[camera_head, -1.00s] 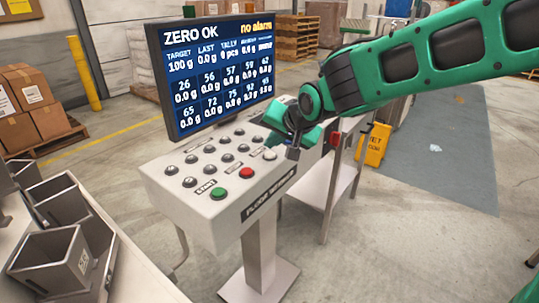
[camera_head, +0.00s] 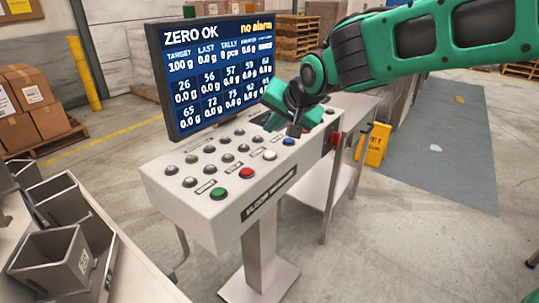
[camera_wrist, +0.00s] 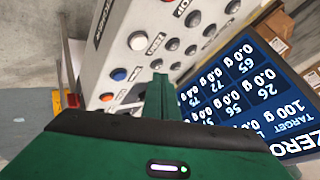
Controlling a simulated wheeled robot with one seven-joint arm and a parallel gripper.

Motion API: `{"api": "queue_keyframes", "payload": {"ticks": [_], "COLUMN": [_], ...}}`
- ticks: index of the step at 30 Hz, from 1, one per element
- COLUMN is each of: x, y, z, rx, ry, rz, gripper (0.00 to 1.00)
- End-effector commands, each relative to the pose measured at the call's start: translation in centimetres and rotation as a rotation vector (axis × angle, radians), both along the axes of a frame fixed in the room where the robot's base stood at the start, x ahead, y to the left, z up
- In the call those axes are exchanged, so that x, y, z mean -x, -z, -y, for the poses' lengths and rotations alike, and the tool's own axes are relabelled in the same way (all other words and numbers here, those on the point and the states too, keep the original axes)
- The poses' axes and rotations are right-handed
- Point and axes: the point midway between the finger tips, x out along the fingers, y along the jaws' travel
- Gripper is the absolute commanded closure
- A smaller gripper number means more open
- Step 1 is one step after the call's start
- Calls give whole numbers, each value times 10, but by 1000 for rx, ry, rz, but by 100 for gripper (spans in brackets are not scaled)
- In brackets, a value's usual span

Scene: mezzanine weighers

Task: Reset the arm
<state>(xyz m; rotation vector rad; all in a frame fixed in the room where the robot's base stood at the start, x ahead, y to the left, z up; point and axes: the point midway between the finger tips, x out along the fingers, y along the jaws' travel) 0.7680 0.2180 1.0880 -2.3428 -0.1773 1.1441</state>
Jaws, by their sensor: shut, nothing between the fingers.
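My green gripper (camera_head: 292,128) is over the right end of the button console (camera_head: 165,198), its fingers shut and empty. In the wrist view my gripper's fingers (camera_wrist: 158,95) point at the console, between its buttons and the screen. In the head view a blue button (camera_head: 288,142) sits just below the fingertips; I cannot tell whether they touch anything. A white button (camera_head: 270,155), a red button (camera_head: 247,173) and a green button (camera_head: 219,194) line the console's front edge. The screen (camera_head: 215,75) behind reads "ZERO OK" and "no alarm".
Grey bins (camera_head: 52,262) stand on a table at the lower left. Boxes (camera_head: 32,100) on a pallet stand at the back left. The right floor is open.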

Motion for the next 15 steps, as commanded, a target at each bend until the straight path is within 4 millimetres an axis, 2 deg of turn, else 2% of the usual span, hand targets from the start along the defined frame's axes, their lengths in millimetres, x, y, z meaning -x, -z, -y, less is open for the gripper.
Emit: {"api": "queue_keyframes", "payload": {"ticks": [7, 10, 13, 15], "x": [0, 0, 3, 9], "y": [0, 2, 8, 14], "z": [1, 11, 44, 80], "rx": [1, 13, 54, 99], "ry": [1, 10, 37, 65], "rz": [0, -5, -25, -51], "gripper": [100, 100, 100, 100]}}
